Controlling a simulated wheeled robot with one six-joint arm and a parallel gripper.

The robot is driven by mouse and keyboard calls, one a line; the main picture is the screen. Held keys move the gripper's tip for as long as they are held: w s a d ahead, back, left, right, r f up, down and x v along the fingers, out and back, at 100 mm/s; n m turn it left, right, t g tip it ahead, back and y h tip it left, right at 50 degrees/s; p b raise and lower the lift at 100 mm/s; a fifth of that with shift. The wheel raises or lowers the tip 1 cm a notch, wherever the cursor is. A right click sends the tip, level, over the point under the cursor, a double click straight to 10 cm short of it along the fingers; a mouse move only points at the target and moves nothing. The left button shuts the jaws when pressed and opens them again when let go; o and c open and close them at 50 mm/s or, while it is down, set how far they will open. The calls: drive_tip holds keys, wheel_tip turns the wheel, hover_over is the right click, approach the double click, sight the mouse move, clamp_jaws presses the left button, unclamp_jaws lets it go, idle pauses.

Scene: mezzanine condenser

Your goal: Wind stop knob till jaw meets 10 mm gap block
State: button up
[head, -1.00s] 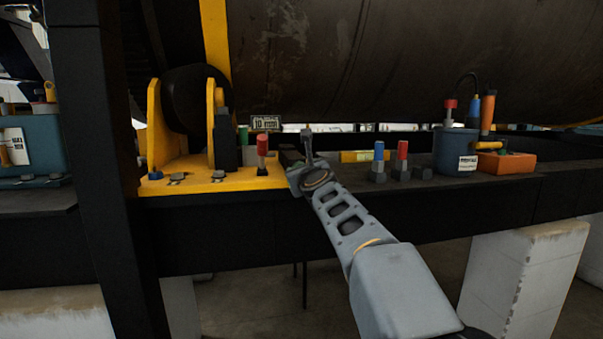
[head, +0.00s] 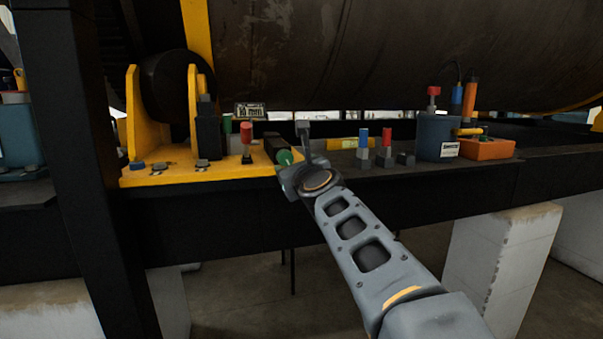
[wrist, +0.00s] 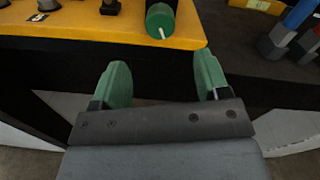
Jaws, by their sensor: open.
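A dark cylinder with a green end, which looks like the stop knob (head: 285,157), lies at the right edge of the yellow bracket plate (head: 160,174) in the head view. Its green face with a pale line also shows at the top of the wrist view (wrist: 160,20). My gripper (wrist: 162,78) is open and empty, its two green fingers apart below the knob in that view and not touching it. A sign reading 10 mm (head: 250,110) stands behind. A dark upright block (head: 208,138), possibly the jaw, stands on the plate. I cannot clearly make out the gap block.
A red-topped peg (head: 247,140) stands left of the knob. Blue and red pegs (head: 387,142) on grey blocks, a blue-grey tool cup (head: 437,138) and an orange box (head: 487,150) stand to the right. A dark beam (head: 240,222) runs below the plate.

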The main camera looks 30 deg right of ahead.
drive_tip(key=shift+s+a+p, duration=0.2)
drive_tip(key=shift+s, duration=0.95)
drive_tip(key=shift+s+a+p, duration=0.2)
drive_tip(key=shift+s, duration=0.95)
